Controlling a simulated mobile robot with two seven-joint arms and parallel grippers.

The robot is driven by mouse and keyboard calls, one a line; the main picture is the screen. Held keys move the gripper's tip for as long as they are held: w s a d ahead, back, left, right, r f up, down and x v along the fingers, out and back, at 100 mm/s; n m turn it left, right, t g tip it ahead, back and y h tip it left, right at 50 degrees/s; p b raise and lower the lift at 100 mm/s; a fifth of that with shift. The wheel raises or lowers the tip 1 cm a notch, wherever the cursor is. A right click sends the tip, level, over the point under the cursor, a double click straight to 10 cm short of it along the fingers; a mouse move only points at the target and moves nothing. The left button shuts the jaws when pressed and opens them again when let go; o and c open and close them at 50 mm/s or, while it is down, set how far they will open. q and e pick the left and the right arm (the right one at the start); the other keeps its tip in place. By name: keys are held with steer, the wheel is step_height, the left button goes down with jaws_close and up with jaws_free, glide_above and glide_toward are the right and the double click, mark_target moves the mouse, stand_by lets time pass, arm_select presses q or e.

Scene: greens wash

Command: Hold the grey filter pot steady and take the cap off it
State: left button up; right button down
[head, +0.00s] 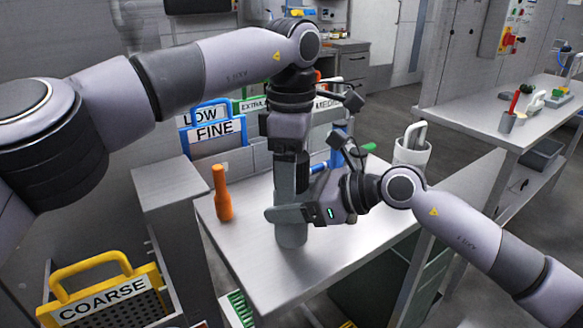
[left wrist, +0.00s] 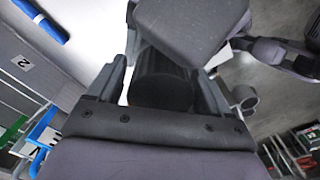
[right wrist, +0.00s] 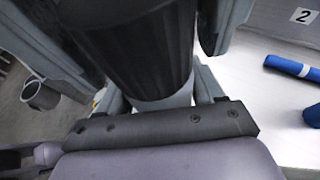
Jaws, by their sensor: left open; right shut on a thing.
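The grey filter pot (head: 291,236) stands upright on the steel table, its upper part hidden by my grippers. My right gripper (head: 293,213) is shut on the pot's body from the side, and the grey body (right wrist: 168,108) shows between its fingers in the right wrist view. The dark ribbed cap (right wrist: 140,52) sits on the pot. My left gripper (head: 290,185) points down from above the pot. In the left wrist view its fingers stand open on either side of the dark cap (left wrist: 162,82). The cap is hidden in the head view.
An orange bottle-like tool (head: 222,194) stands left of the pot. The blue FINE sign (head: 215,130) is behind it. A white canister (head: 412,152) stands at the right rear. A yellow COARSE basket (head: 105,290) is at the lower left. The table front is clear.

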arm_select(q)
steer(key=c, duration=1.1)
steer(key=shift+o, duration=0.2)
steer(key=n, duration=0.3)
steer(key=o, duration=1.2)
steer(key=shift+c, duration=0.2)
steer(key=shift+r, duration=0.1)
